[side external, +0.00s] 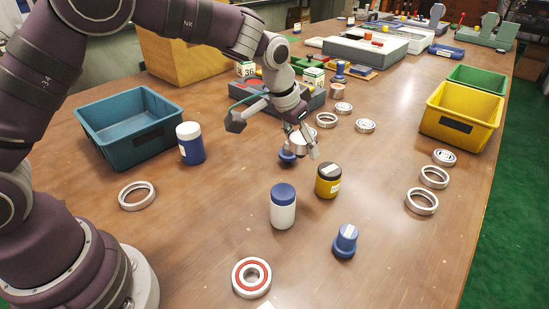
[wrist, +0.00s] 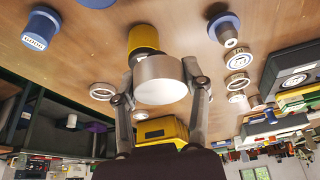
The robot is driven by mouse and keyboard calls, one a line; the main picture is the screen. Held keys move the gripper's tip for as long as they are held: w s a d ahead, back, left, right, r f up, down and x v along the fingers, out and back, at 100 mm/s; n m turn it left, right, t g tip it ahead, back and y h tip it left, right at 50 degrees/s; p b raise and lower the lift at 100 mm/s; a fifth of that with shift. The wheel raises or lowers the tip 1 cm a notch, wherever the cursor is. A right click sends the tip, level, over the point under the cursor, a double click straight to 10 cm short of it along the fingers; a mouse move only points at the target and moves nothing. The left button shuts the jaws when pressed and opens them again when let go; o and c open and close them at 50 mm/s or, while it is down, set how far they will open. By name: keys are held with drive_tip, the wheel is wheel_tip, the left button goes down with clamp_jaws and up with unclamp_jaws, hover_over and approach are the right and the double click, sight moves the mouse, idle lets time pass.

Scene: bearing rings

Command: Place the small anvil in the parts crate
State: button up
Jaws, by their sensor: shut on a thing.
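My gripper (side external: 305,146) is shut on a short, plain silver cylinder, likely the small anvil (side external: 297,141), above the middle of the table. In the wrist view my gripper (wrist: 160,88) has one finger on each side of the cylinder (wrist: 161,80), its pale round end showing. A teal crate (side external: 128,143) stands at the left of the side view. A yellow crate (side external: 462,112) and a green crate (side external: 478,77) stand at the right edge, well away from my gripper. No readable label shows which is the parts crate. The yellow crate shows low in the wrist view (wrist: 160,130).
A blue-based post (side external: 287,157) stands just below my gripper. A yellow jar (side external: 328,183), white bottle (side external: 283,208), blue knob-shaped part (side external: 345,240) and blue bottle (side external: 191,145) stand nearby. Several rings lie around. Open tabletop (side external: 385,165) lies toward the yellow crate.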

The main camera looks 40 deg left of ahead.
drive_tip(key=a+n+y, duration=0.1)
drive_tip(key=a+n, duration=0.1)
drive_tip(key=a, duration=0.4)
drive_tip(key=a+n+y, duration=0.1)
drive_tip(key=a+n, duration=0.1)
drive_tip(key=a, duration=0.4)
drive_tip(key=a+n, duration=0.3)
drive_tip(key=a, duration=0.4)
drive_tip(key=shift+s+r+y, duration=0.15)
drive_tip(key=shift+y, duration=0.25)
drive_tip(key=s+a+n+g+y, duration=0.1)
drive_tip(key=s+a+n, duration=0.45)
drive_tip(key=a, duration=0.45)
drive_tip(key=s+a+n+g+y, duration=0.15)
drive_tip(key=s+a+n, duration=0.25)
drive_tip(key=s+a, duration=0.45)
drive_tip(key=f, duration=0.3)
drive_tip(key=a+f, duration=0.1)
drive_tip(key=f, duration=0.2)
drive_tip(key=w+f, duration=0.1)
drive_tip(key=f, duration=0.2)
drive_tip(key=shift+w+a+f, duration=0.1)
drive_tip(key=shift+a+f, duration=0.05)
drive_tip(key=shift+f, duration=0.15)
drive_tip(key=shift+f, duration=0.1)
drive_tip(key=o, duration=1.2)
